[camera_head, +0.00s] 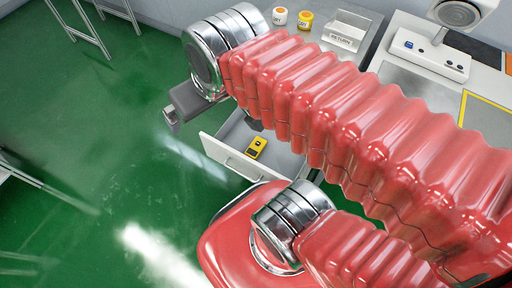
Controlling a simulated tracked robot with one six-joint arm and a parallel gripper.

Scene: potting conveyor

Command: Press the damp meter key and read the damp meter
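A small yellow device with a dark face, apparently the damp meter (257,146), lies in an open drawer (231,160). Its key and any reading are too small to make out. My gripper (170,120) is a dark grey block with short fingers, up and to the left of the drawer, apart from the meter. Its fingers are seen at an angle, and whether they are open or shut does not show. My red ribbed arm hides the right part of the drawer.
A white jar (280,16), a yellow jar (304,20) and a tray labelled RETURN (343,38) stand on the grey worktop. A white panel with buttons (430,56) is at the right.

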